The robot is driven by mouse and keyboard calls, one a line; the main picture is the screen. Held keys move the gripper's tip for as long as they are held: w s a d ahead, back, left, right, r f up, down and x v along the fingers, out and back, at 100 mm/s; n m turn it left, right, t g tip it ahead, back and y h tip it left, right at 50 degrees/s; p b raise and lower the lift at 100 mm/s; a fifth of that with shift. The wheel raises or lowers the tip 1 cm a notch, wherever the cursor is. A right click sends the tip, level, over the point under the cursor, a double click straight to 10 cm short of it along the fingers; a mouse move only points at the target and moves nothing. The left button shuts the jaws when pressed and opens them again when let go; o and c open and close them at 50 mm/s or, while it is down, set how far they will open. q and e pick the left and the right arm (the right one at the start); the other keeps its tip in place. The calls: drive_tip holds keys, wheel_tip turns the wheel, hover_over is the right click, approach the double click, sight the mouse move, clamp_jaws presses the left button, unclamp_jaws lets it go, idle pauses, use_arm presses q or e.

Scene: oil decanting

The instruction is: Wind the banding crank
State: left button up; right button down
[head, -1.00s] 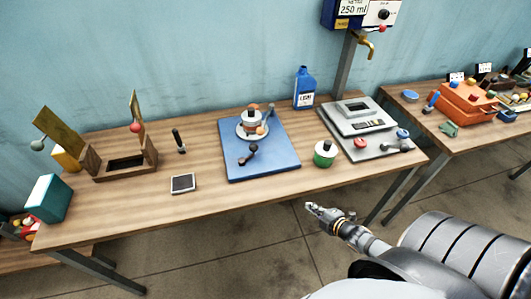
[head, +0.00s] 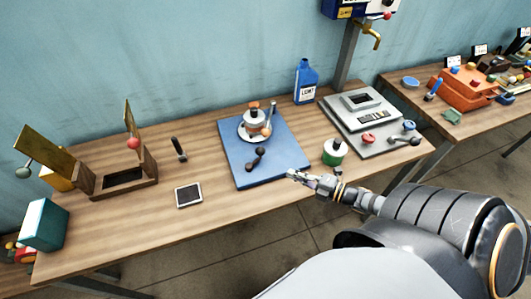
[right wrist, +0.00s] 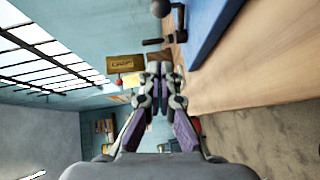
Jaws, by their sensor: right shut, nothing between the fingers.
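The banding crank (head: 256,158) is a dark arm with a round knob on the front half of a blue board (head: 285,160). Behind it a white and orange-brown jar (head: 254,118) stands on a pale round plate (head: 243,133) on the same board. My right gripper (head: 292,175) is shut and empty, near the board's front right edge, to the right of the crank and apart from it. In the right wrist view the shut fingers (right wrist: 159,78) show below a dark knob and bar (right wrist: 160,9) at the board's edge. My left gripper is out of view.
A green and white jar (head: 334,153) stands right of my gripper, before a grey scale panel (head: 345,122). A blue bottle (head: 306,82) stands behind. A small dark-screened device (head: 188,195) and an open wooden box (head: 124,179) are left. The front table strip is clear.

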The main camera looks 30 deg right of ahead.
drive_tip(key=x, duration=0.1)
drive_tip(key=b+x, duration=0.2)
drive_tip(key=shift+w+a+f, duration=0.1)
drive_tip(key=shift+w+f, duration=0.1)
drive_tip(key=shift+f, duration=0.1)
drive_tip(key=b+x, duration=0.3)
drive_tip(key=x, duration=0.1)
drive_tip(key=shift+w+a+f, duration=0.15)
drive_tip(key=shift+w+f, duration=0.05)
drive_tip(key=shift+w, duration=0.05)
drive_tip(key=w+b, duration=0.2)
drive_tip(key=shift+w+a+f+b, duration=0.15)
drive_tip(key=shift+w+b, duration=0.25)
drive_tip(key=shift+w+d+b, duration=0.25)
drive_tip(key=shift+w+b, duration=0.15)
drive_tip(key=shift+w, duration=0.15)
drive_tip(key=shift+w+d+b, duration=0.25)
drive_tip(key=shift+w+b, duration=0.15)
drive_tip(key=shift+w, duration=0.15)
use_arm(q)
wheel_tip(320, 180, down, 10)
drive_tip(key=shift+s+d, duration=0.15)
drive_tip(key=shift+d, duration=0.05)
use_arm(e)
drive_tip(key=shift+w+d, duration=0.1)
